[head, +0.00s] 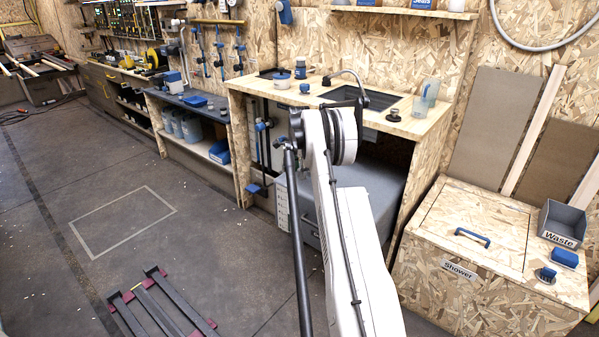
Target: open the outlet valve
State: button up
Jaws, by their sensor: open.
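I cannot tell for sure which part is the outlet valve. Dark vertical pipes with blue fittings (261,126) stand in the open bay under the sink counter, left of my arm. A blue piece (254,189) sits low on the same pipework, near the floor. More slim pipes with blue handles (220,55) hang on the back wall. My white arm rises from the bottom middle to a joint in front of the sink counter and covers part of the bay. My gripper cannot be made out; the arm's upper end hides what lies behind it.
The wooden counter (420,125) holds a sink (375,98), faucet, jugs and small jars. A grey cabinet (365,180) stands beneath it. A wooden shower box (480,250) with a waste bin (562,224) stands right.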

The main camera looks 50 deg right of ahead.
notch_tip(320, 180, up, 12)
dwell(0.5)
jog(key=shift+a, duration=0.1)
dwell(0.4)
